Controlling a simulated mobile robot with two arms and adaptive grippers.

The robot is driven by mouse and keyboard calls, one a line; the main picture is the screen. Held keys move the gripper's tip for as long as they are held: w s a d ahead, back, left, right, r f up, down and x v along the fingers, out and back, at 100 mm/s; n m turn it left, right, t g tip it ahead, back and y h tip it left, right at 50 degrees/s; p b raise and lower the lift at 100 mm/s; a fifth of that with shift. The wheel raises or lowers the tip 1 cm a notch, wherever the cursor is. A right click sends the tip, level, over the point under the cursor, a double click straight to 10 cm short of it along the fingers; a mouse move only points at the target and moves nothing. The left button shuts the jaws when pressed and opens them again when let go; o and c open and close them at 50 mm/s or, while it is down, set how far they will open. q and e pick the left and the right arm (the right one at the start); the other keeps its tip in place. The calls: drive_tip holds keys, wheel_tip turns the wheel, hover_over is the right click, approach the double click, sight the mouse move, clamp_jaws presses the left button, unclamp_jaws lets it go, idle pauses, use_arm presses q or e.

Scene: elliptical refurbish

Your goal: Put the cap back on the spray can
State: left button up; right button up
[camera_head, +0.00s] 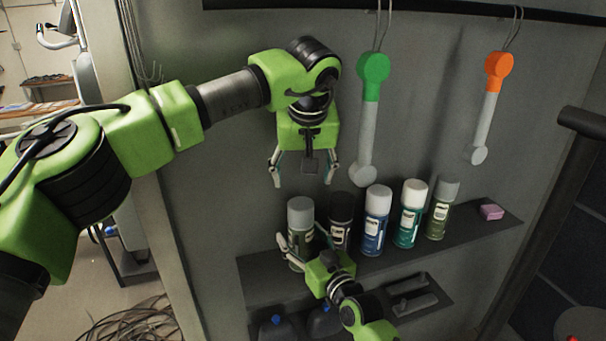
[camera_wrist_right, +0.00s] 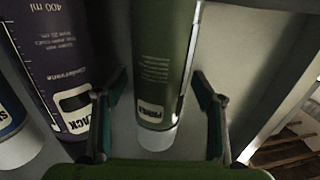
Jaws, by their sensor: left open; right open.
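An olive-green spray can (camera_head: 297,246) stands upright at the left end of the row on the upper shelf. A grey cap (camera_head: 300,204) shows at its top. My right gripper (camera_head: 305,241) is open, with its fingers on either side of this can. The right wrist view shows the green can (camera_wrist_right: 163,60) between the two spread fingers, with gaps visible on both sides. My left gripper (camera_head: 303,180) is open and empty, pointing down above the same can. No separate loose cap is visible.
The shelf (camera_head: 262,276) also holds a black can (camera_head: 340,222), a blue can (camera_head: 376,222), a teal can (camera_head: 410,215), another olive can (camera_head: 438,212) and a pink block (camera_head: 491,212). Green (camera_head: 369,110) and orange-topped (camera_head: 490,105) tools hang above.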

drive_tip(key=v, duration=1.1)
drive_tip(key=shift+s, duration=0.2)
drive_tip(key=shift+d+f, duration=0.1)
